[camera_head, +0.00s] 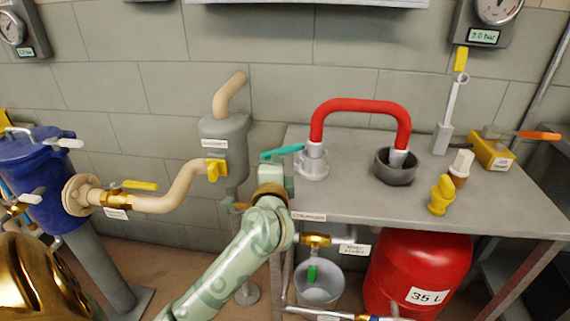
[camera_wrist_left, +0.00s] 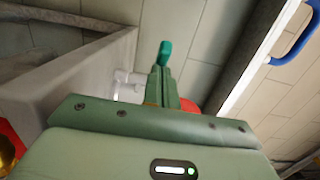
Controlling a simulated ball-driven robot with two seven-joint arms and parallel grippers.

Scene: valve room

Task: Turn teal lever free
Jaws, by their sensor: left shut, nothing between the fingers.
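The teal lever (camera_head: 287,150) shows in the head view just above my left gripper (camera_head: 275,168), beside the left end of the grey bench. Its handle points right and slightly up. In the left wrist view the teal lever (camera_wrist_left: 165,50) stands just beyond the tips of my left gripper (camera_wrist_left: 164,82). My left gripper is shut and holds nothing. It is close to the lever; whether they touch I cannot tell. The lever's pivot is hidden behind my gripper. My right gripper is not in view.
The grey bench (camera_head: 450,198) carries a red bent pipe (camera_head: 360,105), a dark cup (camera_head: 395,167) and yellow fittings. A red tank (camera_head: 417,265) and a bucket (camera_head: 318,285) are below. A beige pipe with a yellow lever (camera_head: 140,185) and a blue drum (camera_head: 40,180) stand left.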

